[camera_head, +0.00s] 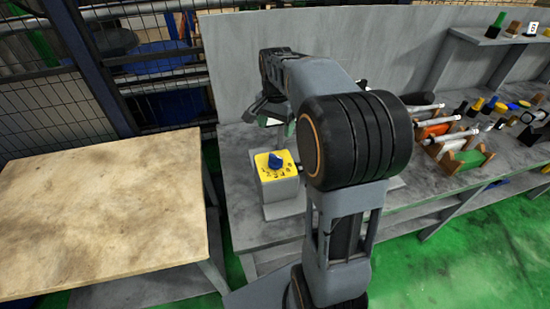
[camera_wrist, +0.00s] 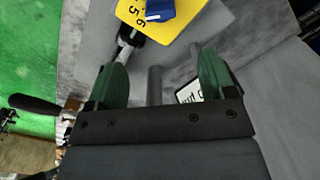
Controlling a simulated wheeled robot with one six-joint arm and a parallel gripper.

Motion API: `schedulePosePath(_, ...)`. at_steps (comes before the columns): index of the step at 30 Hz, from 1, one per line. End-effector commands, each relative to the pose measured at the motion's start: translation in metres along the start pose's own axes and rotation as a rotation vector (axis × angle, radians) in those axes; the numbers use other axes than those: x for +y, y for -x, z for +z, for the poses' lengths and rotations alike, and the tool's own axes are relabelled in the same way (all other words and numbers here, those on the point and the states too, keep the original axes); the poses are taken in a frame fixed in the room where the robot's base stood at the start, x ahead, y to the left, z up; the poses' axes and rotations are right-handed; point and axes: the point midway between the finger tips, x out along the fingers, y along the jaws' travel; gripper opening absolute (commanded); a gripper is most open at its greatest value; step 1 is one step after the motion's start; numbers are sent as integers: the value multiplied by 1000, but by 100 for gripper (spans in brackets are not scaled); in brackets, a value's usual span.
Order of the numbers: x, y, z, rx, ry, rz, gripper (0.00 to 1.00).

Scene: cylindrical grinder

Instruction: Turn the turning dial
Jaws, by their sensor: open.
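The turning dial (camera_head: 275,161) is a blue knob on the yellow top face (camera_head: 267,172) of a grey box (camera_head: 281,192) at the front of the grey bench. In the wrist view the blue dial (camera_wrist: 160,10) shows at the top edge, partly cut off, on the yellow plate (camera_wrist: 190,22) with black numbers. My gripper (camera_wrist: 163,75) is open, with two green fingers apart and nothing between them. The dial lies beyond the fingertips and is not touched.
The grey bench (camera_head: 238,150) carries measuring tools in a wooden rack (camera_head: 452,150) and several coloured-handled tools at right. A grey back panel (camera_head: 225,60) rises behind. A stained wooden table (camera_head: 100,210) stands at left, with a wire fence behind it.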

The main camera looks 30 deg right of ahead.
Motion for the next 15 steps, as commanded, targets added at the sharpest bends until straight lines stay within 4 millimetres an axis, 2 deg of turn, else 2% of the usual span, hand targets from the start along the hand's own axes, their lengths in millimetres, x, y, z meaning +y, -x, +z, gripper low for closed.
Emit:
schedulePosePath(5,-1,-24,-2,-9,-17,8,77)
schedulePosePath(15,-1,-89,-1,-8,-12,7,77)
